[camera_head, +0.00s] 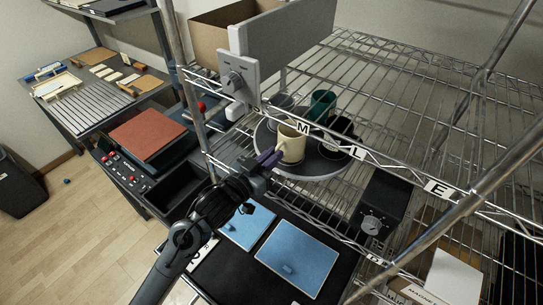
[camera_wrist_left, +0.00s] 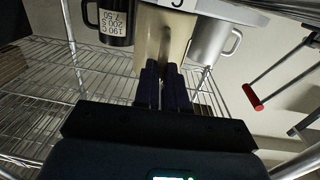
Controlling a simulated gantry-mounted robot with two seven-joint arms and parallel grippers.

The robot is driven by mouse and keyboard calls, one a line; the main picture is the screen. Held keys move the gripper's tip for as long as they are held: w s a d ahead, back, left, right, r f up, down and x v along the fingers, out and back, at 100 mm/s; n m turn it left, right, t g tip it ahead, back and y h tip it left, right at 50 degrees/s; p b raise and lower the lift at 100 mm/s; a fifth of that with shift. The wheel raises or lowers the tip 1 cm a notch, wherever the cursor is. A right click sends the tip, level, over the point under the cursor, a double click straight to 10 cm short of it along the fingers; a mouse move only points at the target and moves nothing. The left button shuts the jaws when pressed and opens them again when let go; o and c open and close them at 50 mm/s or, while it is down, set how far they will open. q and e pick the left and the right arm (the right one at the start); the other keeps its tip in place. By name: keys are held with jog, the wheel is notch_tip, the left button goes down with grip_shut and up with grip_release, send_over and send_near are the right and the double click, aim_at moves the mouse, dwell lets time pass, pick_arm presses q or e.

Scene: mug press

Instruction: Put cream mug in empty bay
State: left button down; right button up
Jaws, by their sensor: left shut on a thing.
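The cream mug (camera_head: 291,143) is at the front left of a round grey carousel (camera_head: 312,170) on the wire rack. My left gripper (camera_head: 270,158) is shut on the side of the cream mug nearest it, seemingly at the handle; its fingers hide the grip. In the left wrist view the closed fingers (camera_wrist_left: 163,80) overlap the cream mug (camera_wrist_left: 160,40). A green mug (camera_head: 322,105), a black mug (camera_head: 340,128) and a grey mug (camera_head: 283,102) stand around it on the carousel. I cannot tell whether the cream mug is lifted. My right gripper is not in view.
A rack post (camera_head: 184,78) and the lettered rail (camera_head: 368,155) are close by. Blue plates (camera_head: 296,258) lie below. A black box with a dial (camera_head: 377,215) sits right. The upper wire shelf (camera_head: 400,85) is bare.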

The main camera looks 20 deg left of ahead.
pick_arm(q)
jog(key=shift+f, duration=0.15)
jog(key=c, duration=1.2)
grip_release()
jog(key=shift+r, duration=0.2)
jog(key=b+v, duration=0.2)
jog(key=v, duration=1)
jog(key=shift+b, duration=0.4)
